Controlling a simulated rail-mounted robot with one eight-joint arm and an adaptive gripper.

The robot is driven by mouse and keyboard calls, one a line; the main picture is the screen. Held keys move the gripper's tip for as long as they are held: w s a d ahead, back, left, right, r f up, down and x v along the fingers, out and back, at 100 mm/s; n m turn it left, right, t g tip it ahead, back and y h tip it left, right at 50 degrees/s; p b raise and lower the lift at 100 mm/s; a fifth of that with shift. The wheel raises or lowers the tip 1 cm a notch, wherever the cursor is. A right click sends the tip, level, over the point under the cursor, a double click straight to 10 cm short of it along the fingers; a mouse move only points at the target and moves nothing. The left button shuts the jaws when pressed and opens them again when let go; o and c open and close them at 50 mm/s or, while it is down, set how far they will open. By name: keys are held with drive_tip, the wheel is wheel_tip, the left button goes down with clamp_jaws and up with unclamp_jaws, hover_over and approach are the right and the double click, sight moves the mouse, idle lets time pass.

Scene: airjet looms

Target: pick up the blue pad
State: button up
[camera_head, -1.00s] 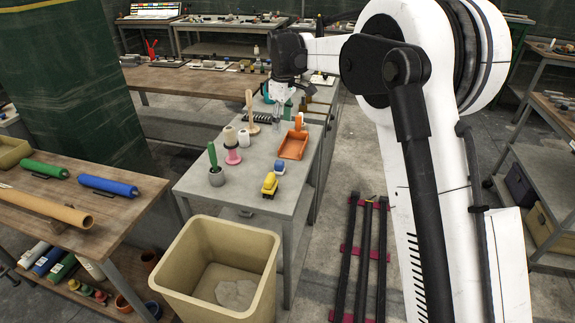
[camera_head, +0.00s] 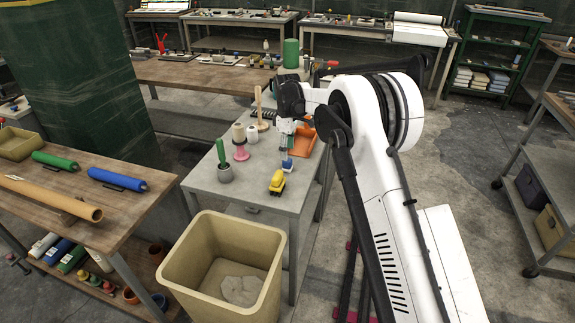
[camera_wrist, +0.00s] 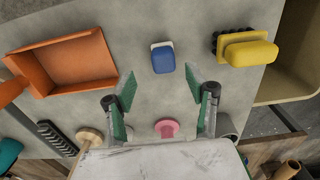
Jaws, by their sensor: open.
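The blue pad (camera_wrist: 163,58) is a small block with a white edge, lying on the grey table. It shows in the wrist view beyond and between the fingertips, and in the head view (camera_head: 287,165). My gripper (camera_wrist: 159,86) is open and empty, with its two green-faced fingers spread apart. In the head view my gripper (camera_head: 287,150) points down over the table, right by the pad, and partly covers the area behind it. The wrist view shows a gap between the fingertips and the pad.
An orange tray (camera_wrist: 75,65) lies left of the pad in the wrist view, a yellow-handled brush (camera_wrist: 247,50) right of it. A pink stand (camera_head: 240,152) and a grey pot with a green handle (camera_head: 225,173) stand nearby. A beige bin (camera_head: 190,285) is in front of the table.

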sight(287, 162)
drive_tip(key=shift+s+f+p, duration=0.15)
drive_tip(key=shift+f+p, duration=0.1)
drive_tip(key=shift+f, duration=1.4)
drive_tip(key=shift+s+f+p, duration=0.15)
drive_tip(key=shift+f+p, duration=0.05)
drive_tip(key=shift+f, duration=1.4)
drive_tip(key=shift+c, duration=0.2)
drive_tip(key=c, duration=1.2)
drive_tip(key=shift+r, duration=0.1)
drive_tip(key=shift+r, duration=0.4)
drive_tip(key=r, duration=0.3)
drive_tip(key=shift+s+a+r+b, duration=0.25)
drive_tip(key=shift+s+r+b, duration=0.05)
drive_tip(key=shift+b, duration=0.1)
drive_tip(key=s+a+r, duration=0.4)
drive_tip(key=s+a, duration=0.1)
drive_tip(key=s+a+r+b, duration=0.1)
drive_tip(key=s+a+r, duration=0.1)
drive_tip(key=s, duration=0.1)
drive_tip(key=shift+a+r, duration=0.2)
drive_tip(key=shift+r, duration=0.05)
